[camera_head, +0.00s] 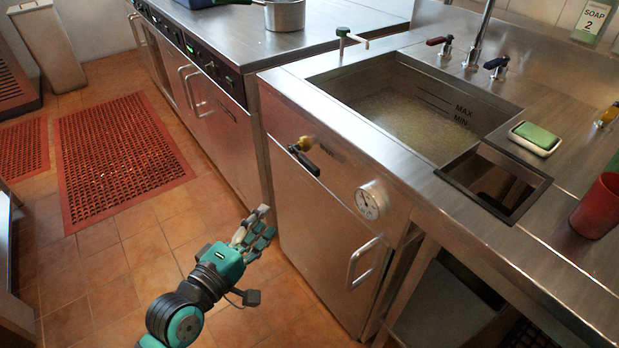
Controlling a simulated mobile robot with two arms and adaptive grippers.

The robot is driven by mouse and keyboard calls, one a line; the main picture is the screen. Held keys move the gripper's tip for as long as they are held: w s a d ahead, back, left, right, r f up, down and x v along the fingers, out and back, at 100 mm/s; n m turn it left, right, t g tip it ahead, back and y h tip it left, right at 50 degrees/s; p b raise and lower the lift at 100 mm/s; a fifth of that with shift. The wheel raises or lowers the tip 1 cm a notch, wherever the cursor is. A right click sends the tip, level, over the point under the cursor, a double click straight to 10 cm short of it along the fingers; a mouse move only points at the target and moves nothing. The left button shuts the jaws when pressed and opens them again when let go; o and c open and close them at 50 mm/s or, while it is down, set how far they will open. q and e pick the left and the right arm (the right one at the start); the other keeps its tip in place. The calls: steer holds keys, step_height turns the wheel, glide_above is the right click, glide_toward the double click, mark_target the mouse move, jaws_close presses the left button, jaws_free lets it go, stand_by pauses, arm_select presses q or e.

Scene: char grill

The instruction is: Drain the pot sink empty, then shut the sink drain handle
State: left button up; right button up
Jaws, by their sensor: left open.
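The pot sink (392,104) is a deep steel basin at the right, with MAX and MIN marks on its wall. Murky, brownish water (405,118) shows in it. A drain handle (303,160) with a black grip and a brass fitting sticks out of the sink's front panel. My left gripper (262,222) is open and empty, in front of the cabinet, below and left of the drain handle, and apart from it. My right gripper is not in view.
A dial gauge (370,201) and a door handle (362,262) stick out of the front panel. A soap dish (535,139) and a red cup (598,207) stand on the counter. A red mat (118,155) lies on the tiled floor.

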mark_target(309, 169)
arm_select(q)
steer(key=shift+h, duration=0.5)
steer(key=x, duration=0.5)
steer(key=r+b+x, duration=0.1)
steer(key=x, duration=0.4)
steer(key=r+x, duration=0.1)
steer(key=x, duration=0.4)
steer(key=shift+w+d, duration=0.25)
steer(key=shift+d, duration=0.15)
steer(key=shift+w+d+r, duration=0.1)
steer(key=shift+w+d, duration=0.3)
steer(key=shift+w, duration=0.2)
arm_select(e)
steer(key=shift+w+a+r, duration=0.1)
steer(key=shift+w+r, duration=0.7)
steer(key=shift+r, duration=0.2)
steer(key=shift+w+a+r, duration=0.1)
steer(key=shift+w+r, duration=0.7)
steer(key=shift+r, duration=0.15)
arm_select(q)
steer(key=shift+c, duration=0.2)
jaws_close()
